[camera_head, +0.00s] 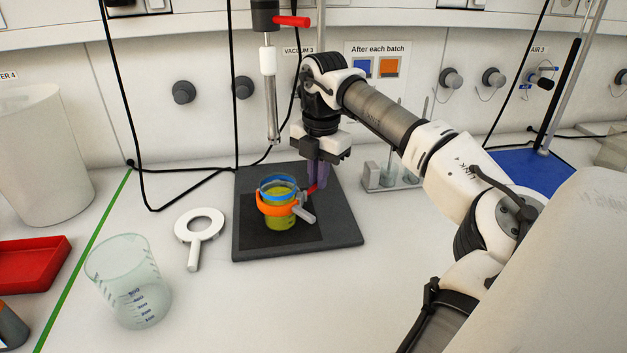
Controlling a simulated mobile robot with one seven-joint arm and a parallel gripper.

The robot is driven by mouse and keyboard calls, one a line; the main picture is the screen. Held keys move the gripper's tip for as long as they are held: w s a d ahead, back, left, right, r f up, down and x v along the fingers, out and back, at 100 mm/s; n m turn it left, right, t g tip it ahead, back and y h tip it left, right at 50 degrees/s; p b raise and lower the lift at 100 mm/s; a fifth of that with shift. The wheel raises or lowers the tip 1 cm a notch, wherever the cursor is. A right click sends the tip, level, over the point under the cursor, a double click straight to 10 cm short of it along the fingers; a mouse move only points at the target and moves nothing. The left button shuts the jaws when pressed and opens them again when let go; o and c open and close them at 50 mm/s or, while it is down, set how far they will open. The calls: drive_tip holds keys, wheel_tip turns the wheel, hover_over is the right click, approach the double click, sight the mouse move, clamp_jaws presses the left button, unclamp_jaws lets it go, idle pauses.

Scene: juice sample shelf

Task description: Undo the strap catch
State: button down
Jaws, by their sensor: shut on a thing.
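A beaker of yellow-green juice (281,222) with a blue rim stands on the dark base plate (345,236) in the head view. An orange strap (269,205) goes around it. On the strap's right side is a grey catch part (304,213), with a small red tab (312,189) behind it. My gripper (318,183) points down just behind and right of the beaker. Its purple fingers are shut at the red tab, which seems to be held between them. The fingers partly hide the tab, and its join to the strap is unclear.
A mixer shaft (271,95) with a red lever hangs behind the beaker. A small rack (392,178) is close on the right. The front bench is clear.

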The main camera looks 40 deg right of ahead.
drive_tip(key=shift+s+m+b, duration=0.45)
drive_tip(key=shift+m+b, duration=0.2)
drive_tip(key=shift+m, duration=0.45)
drive_tip(key=shift+r, duration=0.1)
drive_tip(key=c, duration=1.8)
unclamp_jaws()
drive_tip(key=shift+d, duration=0.1)
drive_tip(key=r+p, duration=0.3)
drive_tip(key=r, duration=0.1)
drive_tip(key=r+p, duration=0.3)
drive_tip(key=r, duration=0.2)
drive_tip(key=r+p, duration=0.3)
drive_tip(key=r, duration=0.1)
drive_tip(key=shift+s+r, duration=0.35)
drive_tip(key=shift+s, duration=0.05)
